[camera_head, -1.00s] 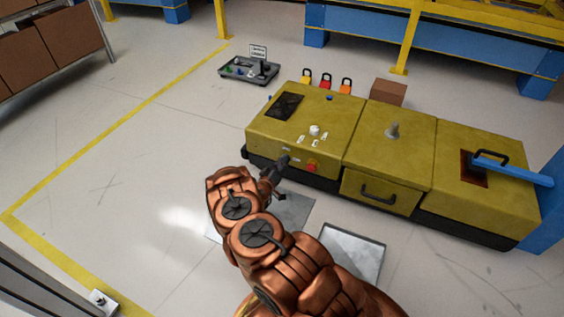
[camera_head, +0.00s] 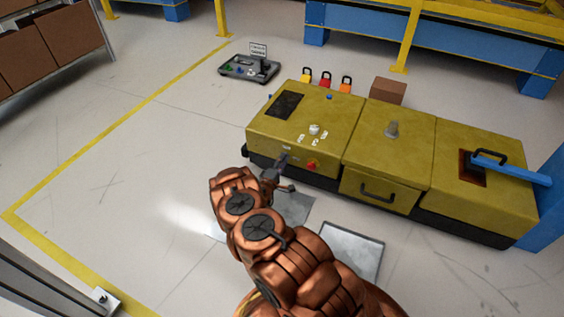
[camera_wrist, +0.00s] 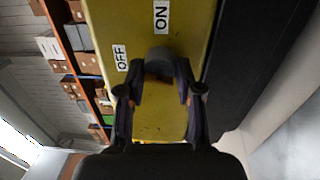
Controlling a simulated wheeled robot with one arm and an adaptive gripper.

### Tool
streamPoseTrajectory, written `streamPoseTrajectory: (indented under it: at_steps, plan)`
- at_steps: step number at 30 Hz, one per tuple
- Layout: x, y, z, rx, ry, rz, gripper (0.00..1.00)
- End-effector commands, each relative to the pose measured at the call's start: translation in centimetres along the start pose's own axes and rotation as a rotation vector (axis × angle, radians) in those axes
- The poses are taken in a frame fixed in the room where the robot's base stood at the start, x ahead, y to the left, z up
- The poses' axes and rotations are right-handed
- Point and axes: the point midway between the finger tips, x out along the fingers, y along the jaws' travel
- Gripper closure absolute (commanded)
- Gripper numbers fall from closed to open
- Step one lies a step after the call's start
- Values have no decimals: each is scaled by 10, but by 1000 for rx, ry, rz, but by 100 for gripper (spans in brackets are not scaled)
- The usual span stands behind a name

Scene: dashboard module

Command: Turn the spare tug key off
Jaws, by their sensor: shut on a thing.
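The yellow dashboard module (camera_head: 395,165) stands on the floor, right of my arm. In the wrist view, its yellow panel (camera_wrist: 162,125) carries a white ON label (camera_wrist: 161,17) and a white OFF label (camera_wrist: 121,58). A dark round key or knob (camera_wrist: 159,54) sits on that panel between the labels and my fingers. My gripper (camera_wrist: 160,76) is shut on this key, one finger on each side. In the head view my gripper (camera_head: 276,168) is at the module's front left face. There the key is too small to make out.
A red button (camera_head: 313,164) is on the front face, just right of my gripper. Small padlocks (camera_head: 326,80) stand behind the module, with a brown box (camera_head: 388,91). A grey tray (camera_head: 249,68) lies further back. The floor at left is clear.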

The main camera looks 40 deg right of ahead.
Motion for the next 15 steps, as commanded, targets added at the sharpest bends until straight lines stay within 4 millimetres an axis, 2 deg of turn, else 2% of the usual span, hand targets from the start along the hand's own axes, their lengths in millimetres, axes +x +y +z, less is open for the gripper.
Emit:
streamPoseTrajectory:
  at_steps: [6, 15]
  plan:
    - [1, 0, 0, -126, 7, 1, 100]
    - [1, 0, 0, -212, 12, 3, 100]
